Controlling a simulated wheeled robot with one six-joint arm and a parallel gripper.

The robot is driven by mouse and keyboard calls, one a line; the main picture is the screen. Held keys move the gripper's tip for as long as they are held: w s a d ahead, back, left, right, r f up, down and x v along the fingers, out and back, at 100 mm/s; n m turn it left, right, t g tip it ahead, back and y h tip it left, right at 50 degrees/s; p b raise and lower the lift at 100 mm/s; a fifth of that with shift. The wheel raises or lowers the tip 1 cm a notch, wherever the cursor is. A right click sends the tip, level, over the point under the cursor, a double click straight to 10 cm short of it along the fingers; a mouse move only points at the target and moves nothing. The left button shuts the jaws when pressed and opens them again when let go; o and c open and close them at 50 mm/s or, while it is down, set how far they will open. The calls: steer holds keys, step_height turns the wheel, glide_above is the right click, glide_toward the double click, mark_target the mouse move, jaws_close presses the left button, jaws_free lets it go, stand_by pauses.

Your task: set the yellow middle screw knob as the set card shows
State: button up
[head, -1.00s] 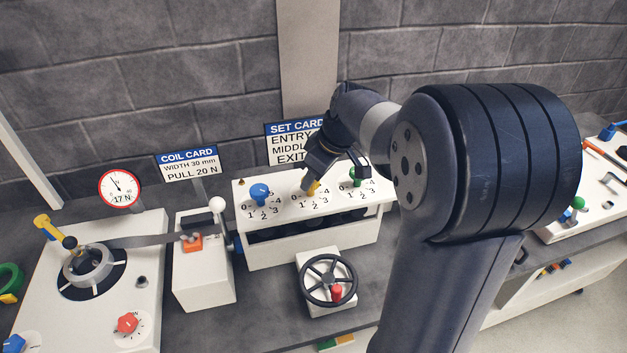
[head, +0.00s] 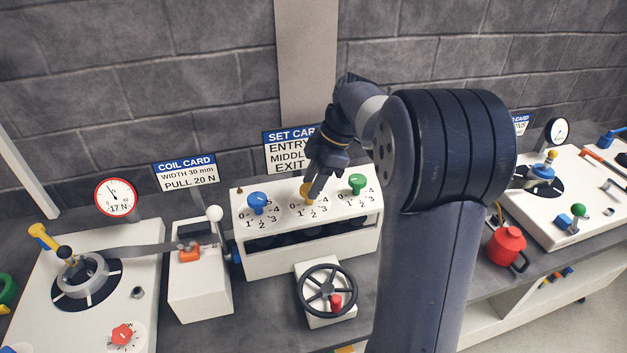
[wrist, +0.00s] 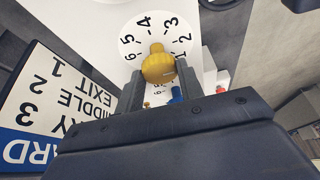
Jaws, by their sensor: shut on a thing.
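The yellow middle screw knob (head: 307,191) stands on the white rack (head: 290,262) between a blue knob (head: 258,203) and a green knob (head: 357,184). My gripper (head: 314,187) comes down on it from above. In the wrist view the yellow knob (wrist: 158,67) sits between the fingers of my shut gripper (wrist: 161,82). A small yellow nub on its far side faces roughly between 4 and 3 on the dial; the exact setting cannot be told. The set card (head: 285,152) is partly covered by my arm; in the wrist view the card (wrist: 45,105) reads upside down, MIDDLE 2.
A black handwheel (head: 327,291) stands in front of the rack. A coil card (head: 187,172), a gauge (head: 115,197) and a lever with a white ball (head: 214,213) are to the left. A red pot (head: 506,246) stands right of my arm.

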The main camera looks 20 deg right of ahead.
steer(key=shift+n, duration=0.3)
steer(key=o, duration=1)
steer(key=v, duration=1)
steer(key=shift+r, duration=0.4)
steer(key=shift+w+f, duration=0.1)
steer(key=shift+f, duration=0.05)
steer(key=x, duration=1)
steer(key=shift+f, duration=0.3)
steer(key=shift+r, duration=0.15)
